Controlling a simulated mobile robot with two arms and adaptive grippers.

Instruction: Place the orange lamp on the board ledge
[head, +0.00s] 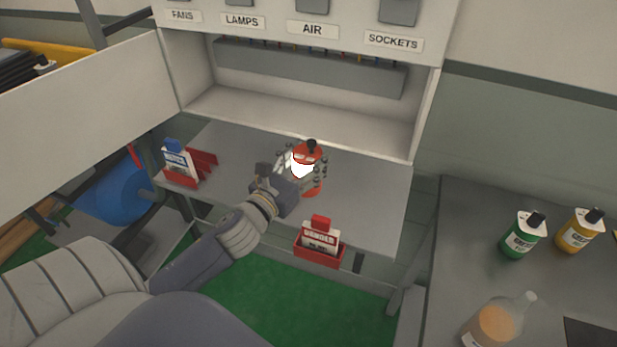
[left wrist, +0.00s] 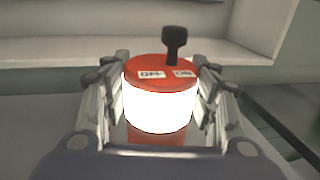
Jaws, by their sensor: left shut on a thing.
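The orange lamp (head: 306,154) has a red-orange top and base and a glowing white middle. A black lever stands on its top beside OFF and ON labels, clear in the left wrist view (left wrist: 158,106). My left gripper (head: 303,170) is shut around the lamp's sides and holds it upright, with fingers on both sides in the left wrist view (left wrist: 160,88). The lamp is over the grey ledge (head: 372,195) below the switch board (head: 285,35). Whether its base touches the ledge is hard to tell. My right gripper is not in view.
A red holder with a card (head: 319,240) sits at the ledge's front edge; another holder (head: 178,163) is at its left. A side table (head: 455,220) at right bears green (head: 522,235) and yellow (head: 580,232) bottles and a clear one (head: 499,322). The ledge's right part is clear.

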